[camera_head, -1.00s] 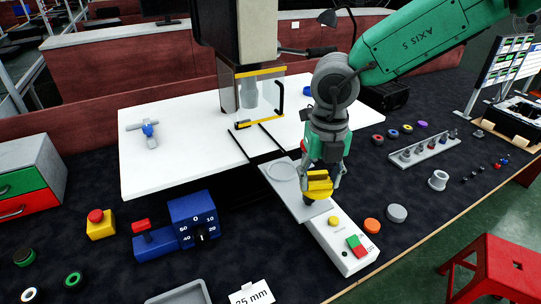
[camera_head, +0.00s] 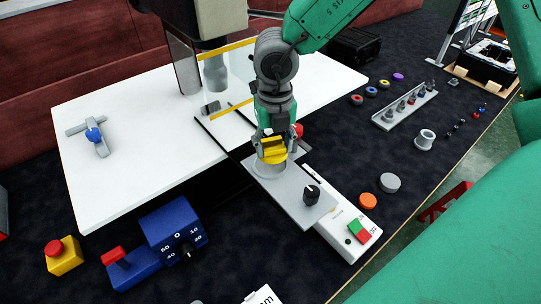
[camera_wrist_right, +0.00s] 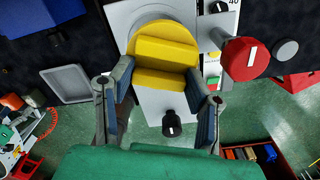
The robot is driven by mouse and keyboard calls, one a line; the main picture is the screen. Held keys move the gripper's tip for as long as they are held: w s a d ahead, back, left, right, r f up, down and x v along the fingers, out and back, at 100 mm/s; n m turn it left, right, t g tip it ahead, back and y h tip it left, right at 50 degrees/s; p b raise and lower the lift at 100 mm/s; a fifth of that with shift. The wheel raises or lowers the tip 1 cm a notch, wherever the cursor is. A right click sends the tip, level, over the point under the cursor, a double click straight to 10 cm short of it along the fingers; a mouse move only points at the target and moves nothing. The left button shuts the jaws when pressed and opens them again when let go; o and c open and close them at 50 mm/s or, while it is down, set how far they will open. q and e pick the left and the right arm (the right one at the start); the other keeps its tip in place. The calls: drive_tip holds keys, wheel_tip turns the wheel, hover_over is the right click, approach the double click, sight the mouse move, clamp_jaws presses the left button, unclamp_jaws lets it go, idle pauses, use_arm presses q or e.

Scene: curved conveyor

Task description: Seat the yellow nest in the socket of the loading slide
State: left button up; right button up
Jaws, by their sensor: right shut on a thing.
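The yellow nest (camera_head: 272,154) is between the fingers of my right gripper (camera_head: 272,143). In the right wrist view its round, stepped body (camera_wrist_right: 163,48) shows, with a finger on each side of its lower block. The loading slide (camera_head: 285,193) is a grey plate with a black knob (camera_head: 311,194) at its front end. Its round socket (camera_head: 268,170) lies directly below the nest and is partly hidden by it. I cannot tell whether the nest touches the socket. My left gripper is not in view.
A white control box (camera_head: 345,228) with green and red buttons stands beside the slide's front end. Behind the slide are a white table top (camera_head: 140,160) and a clear guard with yellow edges (camera_head: 228,75). A blue dial box (camera_head: 174,228) is at the left. Orange and grey discs lie right.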

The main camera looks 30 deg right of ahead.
sight(271, 153)
wheel_tip(271, 153, down, 4)
drive_tip(key=shift+s+r, duration=0.1)
drive_tip(key=shift+c, duration=0.6)
drive_tip(key=shift+a, duration=0.7)
drive_tip(key=o, duration=1.4)
drive_tip(key=shift+d, duration=0.3)
drive_tip(key=shift+d+r, duration=0.2)
drive_tip(key=r, duration=1)
drive_tip(key=shift+a+r, duration=0.25)
drive_tip(key=shift+r, duration=0.55)
drive_tip(key=shift+d, duration=0.2)
drive_tip(key=shift+d, duration=0.15)
